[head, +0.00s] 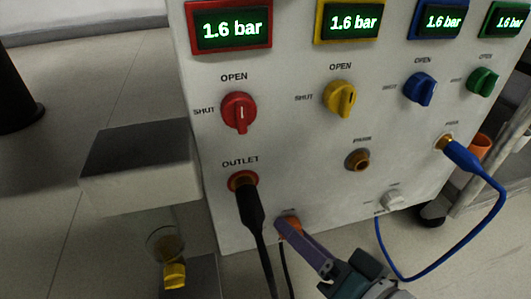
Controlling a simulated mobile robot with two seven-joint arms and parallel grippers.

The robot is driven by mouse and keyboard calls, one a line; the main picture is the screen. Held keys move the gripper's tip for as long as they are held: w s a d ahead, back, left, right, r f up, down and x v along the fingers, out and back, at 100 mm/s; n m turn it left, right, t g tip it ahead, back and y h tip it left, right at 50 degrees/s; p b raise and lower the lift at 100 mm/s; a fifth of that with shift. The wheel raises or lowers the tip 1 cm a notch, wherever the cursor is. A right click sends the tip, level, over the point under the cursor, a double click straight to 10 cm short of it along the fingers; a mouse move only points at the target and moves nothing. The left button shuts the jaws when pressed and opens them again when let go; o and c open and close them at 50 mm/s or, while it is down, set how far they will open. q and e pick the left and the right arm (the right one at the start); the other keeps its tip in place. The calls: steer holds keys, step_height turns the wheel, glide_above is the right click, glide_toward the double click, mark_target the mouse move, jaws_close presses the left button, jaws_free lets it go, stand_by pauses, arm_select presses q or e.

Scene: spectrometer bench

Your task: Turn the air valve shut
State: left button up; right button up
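The white panel (290,140) carries four round valve knobs: red (239,113), yellow (340,98), blue (420,88) and green (482,81). Each has OPEN above it and a SHUT label to its left. The grips on the red and yellow knobs stand roughly upright, towards OPEN; the blue and green look similar but are small. I cannot read which knob is the air valve. My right gripper (303,247) is low in front of the panel, below the knobs, its purple finger near an orange fitting (290,223). Its opening cannot be made out. My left gripper is out of view.
Lit displays above the knobs read 1.6 bar. A black plug (250,207) sits in the OUTLET port; a blue plug (461,156) trails a looping cable at right. A pale block with dark top (140,150) stands at left, above a glass vessel (165,243).

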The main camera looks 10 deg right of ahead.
jaws_close()
steer(key=shift+a+n+h+p, duration=0.1)
steer(key=shift+n+h+p, duration=0.5)
steer(key=shift+p, duration=0.4)
steer(key=o, duration=0.5)
jaws_free()
steer(key=p+v, duration=0.5)
steer(key=v, duration=0.5)
